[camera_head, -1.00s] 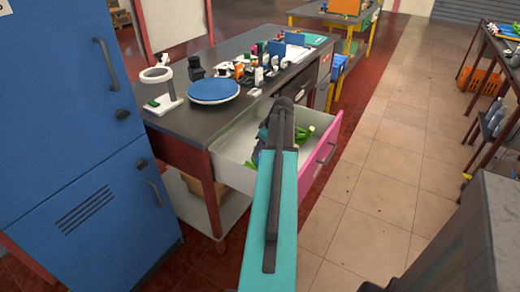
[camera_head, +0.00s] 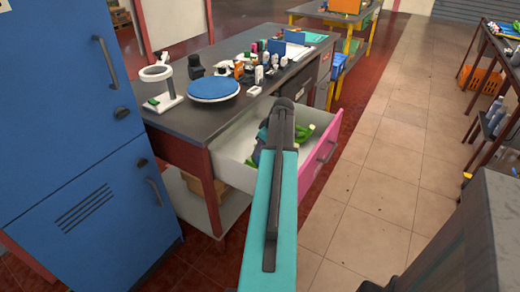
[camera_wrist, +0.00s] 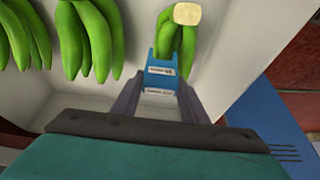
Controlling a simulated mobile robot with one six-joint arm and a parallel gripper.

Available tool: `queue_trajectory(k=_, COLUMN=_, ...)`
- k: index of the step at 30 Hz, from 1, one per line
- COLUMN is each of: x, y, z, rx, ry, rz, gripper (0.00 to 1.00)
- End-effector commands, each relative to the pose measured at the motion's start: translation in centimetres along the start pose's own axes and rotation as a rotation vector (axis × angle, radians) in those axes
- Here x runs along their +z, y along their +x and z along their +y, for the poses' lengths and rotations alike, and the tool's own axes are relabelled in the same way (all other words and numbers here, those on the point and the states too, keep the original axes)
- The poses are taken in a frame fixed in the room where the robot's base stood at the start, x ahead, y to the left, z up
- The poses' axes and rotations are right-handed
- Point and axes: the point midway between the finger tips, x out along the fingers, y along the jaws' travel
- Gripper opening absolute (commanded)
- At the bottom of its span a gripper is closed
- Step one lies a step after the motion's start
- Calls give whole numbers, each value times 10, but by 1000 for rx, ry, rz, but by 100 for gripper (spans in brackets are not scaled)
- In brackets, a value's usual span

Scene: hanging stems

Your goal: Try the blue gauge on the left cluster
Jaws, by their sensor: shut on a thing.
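My gripper (camera_wrist: 165,100) is shut on the blue gauge (camera_wrist: 161,78), a small fork-shaped piece with pale labels. In the wrist view the gauge's open end points at a green banana cluster (camera_wrist: 188,48) with a pale cut stem end. The gauge overlaps this cluster's near part, and I cannot tell whether they touch. Two more green clusters hang to the left in the wrist view, one in the middle (camera_wrist: 95,40) and one at the left edge (camera_wrist: 18,35); the gauge is apart from both. In the head view my arm hides the gripper and gauge.
The clusters are at the open white drawer with a pink front (camera_head: 322,155), under the dark workbench (camera_head: 190,122). A blue round turntable (camera_head: 213,89), a white ring stand (camera_head: 160,92) and several small items stand on the bench. A blue cabinet (camera_head: 70,130) is close on the left.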

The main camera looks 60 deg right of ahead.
Motion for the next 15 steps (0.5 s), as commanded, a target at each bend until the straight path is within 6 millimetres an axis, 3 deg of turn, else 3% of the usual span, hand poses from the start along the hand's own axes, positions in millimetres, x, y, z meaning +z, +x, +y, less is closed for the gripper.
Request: queue_trajectory(k=15, x=2, y=5, z=0, rx=0, ry=0, rz=0, gripper=20)
